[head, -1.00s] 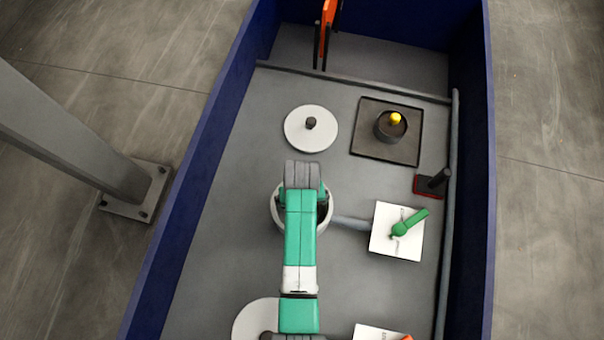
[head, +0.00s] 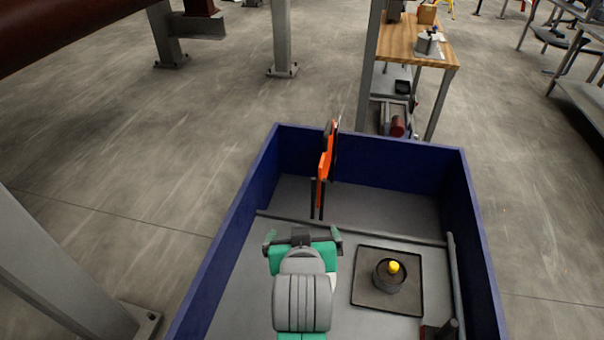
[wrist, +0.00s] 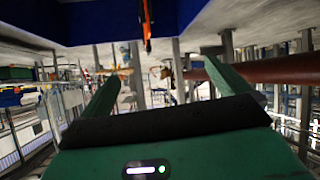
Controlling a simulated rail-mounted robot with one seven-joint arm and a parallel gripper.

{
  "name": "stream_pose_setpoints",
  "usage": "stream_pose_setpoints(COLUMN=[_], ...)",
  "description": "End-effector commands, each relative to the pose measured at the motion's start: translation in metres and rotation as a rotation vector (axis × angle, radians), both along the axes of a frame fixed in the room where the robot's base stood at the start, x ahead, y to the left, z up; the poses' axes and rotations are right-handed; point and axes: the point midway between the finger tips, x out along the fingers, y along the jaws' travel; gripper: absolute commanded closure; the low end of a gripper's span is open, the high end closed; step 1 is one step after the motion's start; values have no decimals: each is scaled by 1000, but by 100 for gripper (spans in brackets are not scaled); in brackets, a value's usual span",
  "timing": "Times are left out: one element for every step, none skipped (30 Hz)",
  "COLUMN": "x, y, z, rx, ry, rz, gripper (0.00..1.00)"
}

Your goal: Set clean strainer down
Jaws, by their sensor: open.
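My gripper (head: 303,236) is open and empty, held up over the blue-walled bin to the left of a dark square tray (head: 410,307). A dark grey round piece with a yellow knob (head: 390,274) stands upright on the tray, apart from my gripper. I cannot tell for sure that this piece is the clean strainer. In the wrist view my spread green fingers (wrist: 162,68) have nothing between them. My arm hides part of the grey bin floor.
An orange tool (head: 325,170) stands at the bin's far end, beyond my gripper. A grey rail (head: 400,236) crosses in front of it. The blue bin wall (head: 400,162) surrounds the work area. A wooden bench (head: 398,38) stands behind.

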Motion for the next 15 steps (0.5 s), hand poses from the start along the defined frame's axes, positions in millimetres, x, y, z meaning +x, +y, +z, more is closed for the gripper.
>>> stream_pose_setpoints(x=[-2, -7, -17, -28, -40, -60, -75, -91, -111, -125, -138, -152, -160, -167, -173], y=[-1, -1, -1, -1, 0, 0, 0, 1, 2, 2, 2, 3, 3, 3, 3], z=[60, 97, 144, 178, 210, 248, 274, 297, 323, 339, 352, 365, 373, 378, 383], rx=[8, 13, 21, 28, 34, 42, 49, 54, 60, 65, 68, 73, 76, 78, 79], ry=[-159, -257, -386, -482, -572, -685, -764, -836, -922, -978, -1025, -1076, -1106, -1129, -1150], rz=[-6, -9, -11, -12, -12, -11, -9, -6, -3, 1, 3, 6, 7, 9, 11], gripper=[0, 0, 0, 0, 0, 0, 0, 0, 0, 0, 0, 0, 0, 0, 0])
